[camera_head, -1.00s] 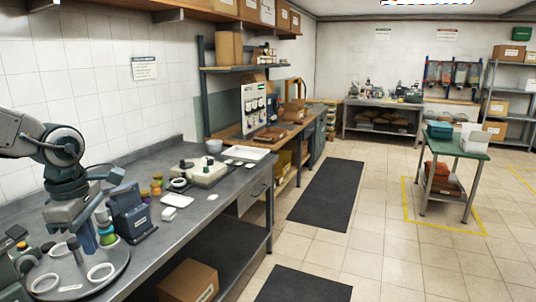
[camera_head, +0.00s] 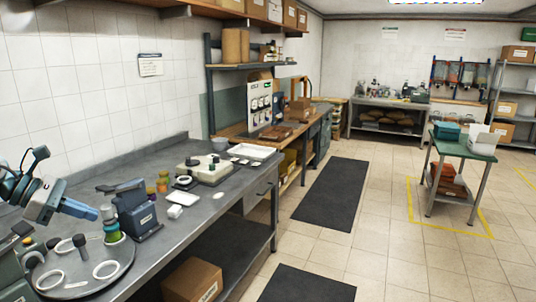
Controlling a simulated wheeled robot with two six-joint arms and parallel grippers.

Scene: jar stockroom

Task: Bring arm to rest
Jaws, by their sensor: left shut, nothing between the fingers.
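My left gripper (camera_head: 88,211) is at the left edge of the head view, shut and empty, with its blue fingers pointing to the right. It is above the round grey tray (camera_head: 112,252) on the near end of the workbench and looks apart from the things there. The rest of my left arm runs out of the picture to the left. My right gripper is not in view.
White rings (camera_head: 105,270) lie on the tray, with a green-banded jar (camera_head: 112,232) at its back edge. A dark blue device (camera_head: 136,212) stands right beside it.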

